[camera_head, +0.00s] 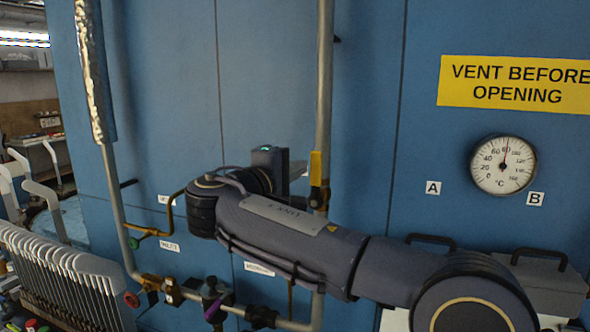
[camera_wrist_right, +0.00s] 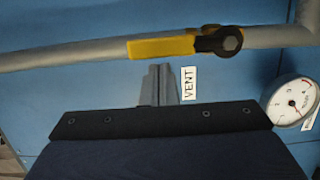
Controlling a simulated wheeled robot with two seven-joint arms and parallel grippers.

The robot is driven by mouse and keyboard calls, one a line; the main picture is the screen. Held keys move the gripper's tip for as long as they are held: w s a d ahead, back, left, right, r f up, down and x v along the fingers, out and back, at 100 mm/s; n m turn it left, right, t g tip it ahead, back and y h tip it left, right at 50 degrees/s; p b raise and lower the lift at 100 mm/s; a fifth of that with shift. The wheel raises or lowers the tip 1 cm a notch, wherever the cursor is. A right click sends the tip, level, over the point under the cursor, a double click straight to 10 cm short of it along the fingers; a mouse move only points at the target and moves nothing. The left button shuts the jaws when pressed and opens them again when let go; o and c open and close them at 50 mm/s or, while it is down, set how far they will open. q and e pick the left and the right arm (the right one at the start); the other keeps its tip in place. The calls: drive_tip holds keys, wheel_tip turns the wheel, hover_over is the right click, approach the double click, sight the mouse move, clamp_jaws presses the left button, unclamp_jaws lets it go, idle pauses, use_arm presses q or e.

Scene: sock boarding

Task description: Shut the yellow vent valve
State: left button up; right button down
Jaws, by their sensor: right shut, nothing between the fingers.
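The yellow vent valve handle (camera_head: 316,168) sits on the vertical grey pipe at the middle of the head view, lying along the pipe. In the right wrist view the yellow handle (camera_wrist_right: 160,48) runs along the pipe, from a dark pivot with a bolt (camera_wrist_right: 219,43). My right gripper (camera_wrist_right: 159,82) is shut and empty, its fingertips just beside the handle's long edge. I cannot tell whether they touch it. In the head view my right arm hides the pipe below the handle. My left gripper is not in view.
A white VENT label (camera_wrist_right: 188,84) is beside the fingers. A pressure gauge (camera_wrist_right: 291,101) is at the right of the wrist view. A temperature dial (camera_head: 503,164) is on the blue panel (camera_head: 270,70). Lower pipes carry a red knob (camera_head: 132,299) and a green knob (camera_head: 134,243).

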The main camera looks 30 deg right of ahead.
sight(319, 168)
drive_tip(key=shift+s+d+r+m+b, duration=0.1)
drive_tip(key=shift+s+d+m+b, duration=0.1)
drive_tip(key=shift+m+b, duration=0.3)
drive_tip(key=s+d+m+b, duration=0.1)
drive_tip(key=s+m+y+b, duration=0.1)
drive_tip(key=m+b, duration=0.1)
drive_tip(key=shift+d+b, duration=0.3)
drive_tip(key=shift+d, duration=0.1)
drive_tip(key=s+d+f+m+t+y+b, duration=0.1)
drive_tip(key=s+d+f+m+y+b, duration=0.2)
drive_tip(key=m+b, duration=0.7)
drive_tip(key=shift+s+d+f+t+b, duration=0.4)
drive_tip(key=shift+s+d+f+b, duration=0.5)
drive_tip(key=shift+s, duration=0.4)
drive_tip(key=shift+a, duration=0.1)
